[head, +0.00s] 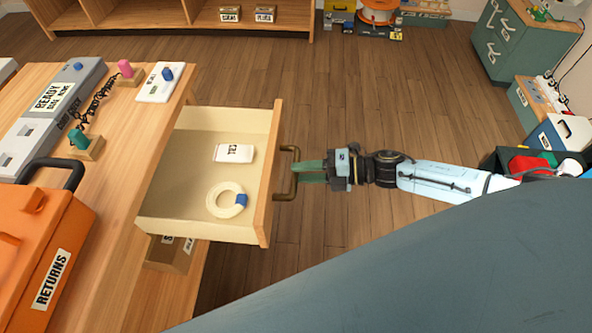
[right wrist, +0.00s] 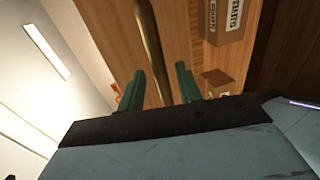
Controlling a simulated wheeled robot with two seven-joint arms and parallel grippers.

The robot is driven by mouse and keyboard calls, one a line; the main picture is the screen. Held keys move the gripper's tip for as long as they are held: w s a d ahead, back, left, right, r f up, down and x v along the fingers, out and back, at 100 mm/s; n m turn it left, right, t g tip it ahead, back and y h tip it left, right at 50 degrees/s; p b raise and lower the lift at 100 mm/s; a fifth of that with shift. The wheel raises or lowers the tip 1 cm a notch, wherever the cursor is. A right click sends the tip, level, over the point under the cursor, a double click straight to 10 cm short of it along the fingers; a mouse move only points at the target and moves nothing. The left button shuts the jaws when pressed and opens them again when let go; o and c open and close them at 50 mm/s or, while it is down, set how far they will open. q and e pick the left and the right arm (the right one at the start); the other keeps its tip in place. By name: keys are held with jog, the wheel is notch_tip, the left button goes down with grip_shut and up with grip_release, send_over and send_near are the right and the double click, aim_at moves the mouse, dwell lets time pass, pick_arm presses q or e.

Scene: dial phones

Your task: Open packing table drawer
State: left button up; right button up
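The packing table drawer (head: 262,185) is pulled well out from the wooden table in the head view. Its brown bar handle (head: 287,172) stands off the front panel. My right gripper (head: 300,172) is at the handle, coming from the right. In the right wrist view the handle bar (right wrist: 153,50) runs between the two green fingers of the right gripper (right wrist: 160,85). The fingers are apart, with a clear gap between the bar and the right-hand finger. My left gripper is not in view.
The drawer holds a white labelled box (head: 234,153) and a tape ring (head: 226,200). An orange returns case (head: 40,250) stands on the table (head: 130,200). Below the drawer is a small box (head: 170,253). Open floor (head: 370,110) lies right of the drawer; a green cabinet (head: 515,45) stands beyond.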

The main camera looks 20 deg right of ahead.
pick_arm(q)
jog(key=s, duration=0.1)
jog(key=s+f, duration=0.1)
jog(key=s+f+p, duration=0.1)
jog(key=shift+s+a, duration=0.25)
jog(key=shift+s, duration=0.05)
pick_arm(e)
jog(key=v, duration=1.1)
jog(key=shift+a, duration=0.1)
